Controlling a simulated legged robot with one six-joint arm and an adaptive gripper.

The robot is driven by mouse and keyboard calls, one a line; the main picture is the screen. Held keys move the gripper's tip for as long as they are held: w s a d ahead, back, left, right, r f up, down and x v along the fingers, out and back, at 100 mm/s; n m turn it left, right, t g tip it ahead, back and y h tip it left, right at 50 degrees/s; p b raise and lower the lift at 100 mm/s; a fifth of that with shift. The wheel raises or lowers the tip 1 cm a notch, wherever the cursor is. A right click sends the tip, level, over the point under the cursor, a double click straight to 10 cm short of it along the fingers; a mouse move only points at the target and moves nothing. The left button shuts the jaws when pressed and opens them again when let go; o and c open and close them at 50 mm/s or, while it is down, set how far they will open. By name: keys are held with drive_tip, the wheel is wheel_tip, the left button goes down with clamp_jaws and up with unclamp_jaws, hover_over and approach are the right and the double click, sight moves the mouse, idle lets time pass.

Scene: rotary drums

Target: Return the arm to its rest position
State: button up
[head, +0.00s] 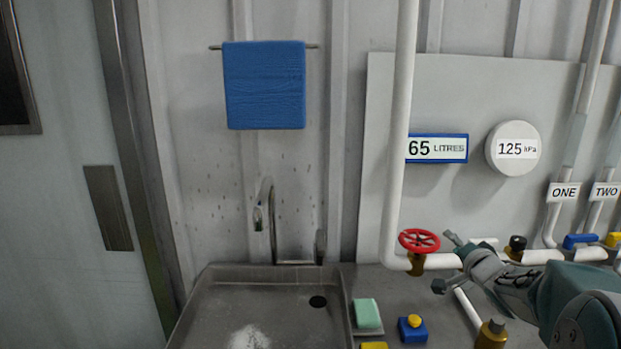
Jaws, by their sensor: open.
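My arm (570,300) reaches in from the lower right corner of the head view, over the counter at the right. My gripper (446,262) points left with its fingers spread apart and nothing between them. It is just right of the red valve wheel (419,240) and in front of the white pipe (437,261). I cannot tell whether a finger touches the pipe. The arm hides part of the counter and pipework behind it.
A steel sink (215,300) with a tap (270,215) is at centre left. Beside it lie a green sponge (366,313) and a blue box with a yellow button (412,330). A brass fitting (491,335) stands below the arm. Gauges read 65 litres and 125 hPa.

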drive_tip(key=s+a+r+n+g+h, duration=0.2)
drive_tip(key=s+a+r+h, duration=0.15)
drive_tip(key=s, duration=0.35)
drive_tip(key=s+a+f+n+g+y, duration=0.1)
drive_tip(key=s+a+f+n+g, duration=0.1)
drive_tip(key=s, duration=0.7)
drive_tip(key=s+a+f+n+g, duration=0.3)
drive_tip(key=s+a+n+g, duration=0.1)
drive_tip(key=s+a, duration=0.3)
drive_tip(key=s+a+f+n+g+y, duration=0.1)
drive_tip(key=s+a, duration=0.4)
drive_tip(key=s, duration=0.7)
drive_tip(key=shift+a+f+n+g+y, duration=0.15)
drive_tip(key=shift+f+n+g+y, duration=0.2)
drive_tip(key=shift+f+n+g, duration=0.5)
drive_tip(key=shift+r, duration=0.1)
